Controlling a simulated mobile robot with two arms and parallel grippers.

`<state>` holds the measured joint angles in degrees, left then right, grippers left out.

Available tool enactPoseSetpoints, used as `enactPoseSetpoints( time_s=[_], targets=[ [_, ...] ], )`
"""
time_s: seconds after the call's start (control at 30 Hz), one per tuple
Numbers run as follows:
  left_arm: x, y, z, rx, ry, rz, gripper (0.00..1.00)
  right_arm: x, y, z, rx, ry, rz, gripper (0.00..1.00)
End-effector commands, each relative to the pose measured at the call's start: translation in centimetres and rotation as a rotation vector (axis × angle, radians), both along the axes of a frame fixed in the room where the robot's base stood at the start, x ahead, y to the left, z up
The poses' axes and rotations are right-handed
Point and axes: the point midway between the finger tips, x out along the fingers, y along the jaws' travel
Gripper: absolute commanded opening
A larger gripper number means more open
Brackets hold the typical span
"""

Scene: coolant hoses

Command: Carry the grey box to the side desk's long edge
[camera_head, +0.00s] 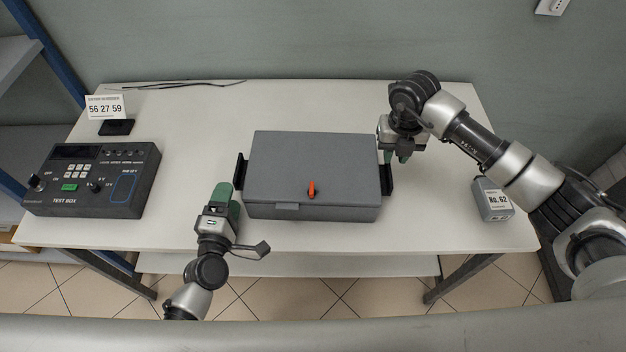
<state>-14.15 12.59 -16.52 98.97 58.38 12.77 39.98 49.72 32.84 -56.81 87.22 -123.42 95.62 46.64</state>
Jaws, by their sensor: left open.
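My right gripper (397,156) points down by the far end of the right handle. Its green fingertips are partly hidden, and I cannot tell whether they hold the handle.
The white desk (190,190) carries a dark test box (92,180) and a number card (105,106) at left. Thin dark cables (190,84) lie along the back edge. Blue-post shelving (50,60) is at far left.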

Motion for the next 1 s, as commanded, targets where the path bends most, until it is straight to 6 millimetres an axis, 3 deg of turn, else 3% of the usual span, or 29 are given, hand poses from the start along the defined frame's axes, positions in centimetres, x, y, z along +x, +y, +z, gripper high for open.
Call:
enactPoseSetpoints(
  time_s=[0.1, 0.3, 0.5, 0.93, 1.0],
  targets=[
    [0.1, 0.1, -2.5, 0.007, 0.001, -0.004, 0.68, -0.1, 0.0, -1.7, -0.002, 0.002, 0.0, 0.23],
    [4.2, -0.7, -2.0, -0.003, -0.004, 0.001, 0.68, 0.0, 0.0, -4.5, 0.0, 0.002, -0.001, 0.23],
    [6.6, -1.0, -2.0, -0.001, -0.002, 0.0, 0.68, 0.0, 0.0, -6.2, -0.001, 0.0, -0.001, 0.23],
    [7.5, -1.2, -2.0, -0.002, -0.001, 0.0, 0.68, 0.0, 0.0, -6.8, 0.0, -0.001, 0.0, 0.23],
    [7.5, -1.2, -2.0, -0.002, -0.001, 0.0, 0.6, 0.0, 0.0, -6.8, 0.0, -0.001, 0.0, 0.16]
  ],
)
